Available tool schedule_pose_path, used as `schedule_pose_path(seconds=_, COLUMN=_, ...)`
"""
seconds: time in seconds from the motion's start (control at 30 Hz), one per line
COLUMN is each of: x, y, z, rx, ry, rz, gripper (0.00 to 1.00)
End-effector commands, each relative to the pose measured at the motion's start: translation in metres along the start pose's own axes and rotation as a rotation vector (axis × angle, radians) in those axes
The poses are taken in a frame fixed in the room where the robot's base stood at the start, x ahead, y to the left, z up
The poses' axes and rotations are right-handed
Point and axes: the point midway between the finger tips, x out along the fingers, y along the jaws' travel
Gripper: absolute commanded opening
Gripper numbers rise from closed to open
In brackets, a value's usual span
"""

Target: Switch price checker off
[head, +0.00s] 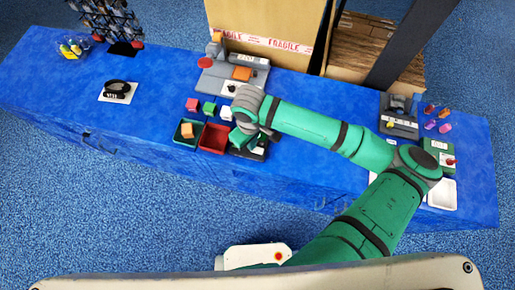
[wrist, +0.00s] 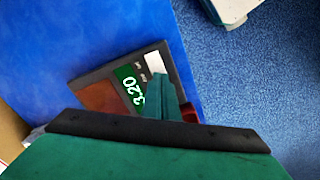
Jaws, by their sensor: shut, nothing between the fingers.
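The price checker (wrist: 98,97) is a dark flat box with a brown-red panel, a lit green display (wrist: 131,88) reading 3.20 and a white patch at one end. In the head view the price checker (head: 256,153) shows only partly, under my gripper (head: 243,137). In the wrist view my gripper (wrist: 167,88) is shut and empty, its fingers over the display end of the box. A small dark red part (wrist: 189,112) shows beside the fingers, partly hidden by them. I cannot tell whether the fingertips touch the box.
A green bin (head: 178,137) and a red bin (head: 221,139) stand just left of my gripper. Small coloured blocks and a grey scale-like device (head: 222,80) lie behind. Large cartons (head: 270,22) stand beyond the blue table.

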Motion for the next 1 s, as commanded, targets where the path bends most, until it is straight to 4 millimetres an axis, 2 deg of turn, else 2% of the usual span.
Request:
schedule_pose_path(seconds=0.67, x=0.007, y=0.000, z=0.000, rx=0.000, ry=-0.001, rz=-0.001, gripper=0.00)
schedule_pose_path(seconds=1.0, x=-0.013, y=0.000, z=0.000, rx=0.000, ry=0.000, rz=0.000, gripper=0.00)
